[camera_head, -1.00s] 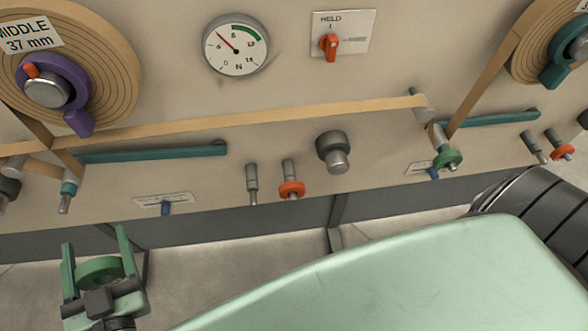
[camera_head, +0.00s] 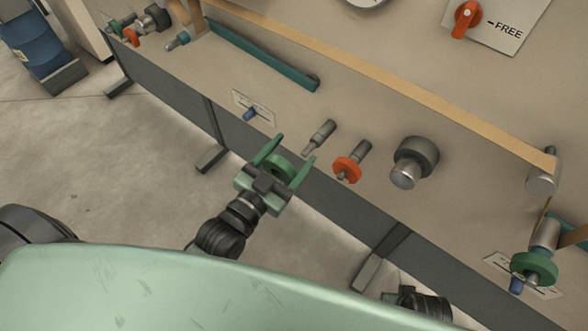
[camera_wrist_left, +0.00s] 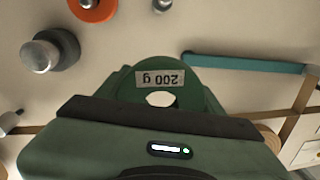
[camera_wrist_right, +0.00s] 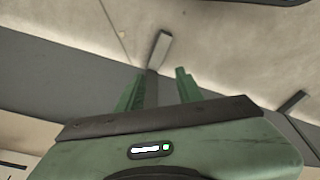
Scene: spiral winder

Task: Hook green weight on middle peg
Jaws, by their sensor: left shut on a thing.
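My left gripper (camera_head: 284,152) is shut on the green weight (camera_head: 278,168), a disc with a centre hole. In the left wrist view the weight (camera_wrist_left: 161,78) shows an upside-down "200 g" label. In the head view the gripper appears below and left of a bare grey peg (camera_head: 320,136); I see no contact with it. Beside that peg, another peg carries an orange disc (camera_head: 347,169). No label marks which peg is the middle one. My right gripper (camera_wrist_right: 158,88) is open and empty in its wrist view, facing the floor and machine base.
A dark knob (camera_head: 415,160) juts out right of the orange disc. A teal bar (camera_head: 265,55) and a tan strip (camera_head: 400,85) cross the panel. Another green disc (camera_head: 534,268) hangs at right. A blue barrel (camera_head: 35,45) stands far left.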

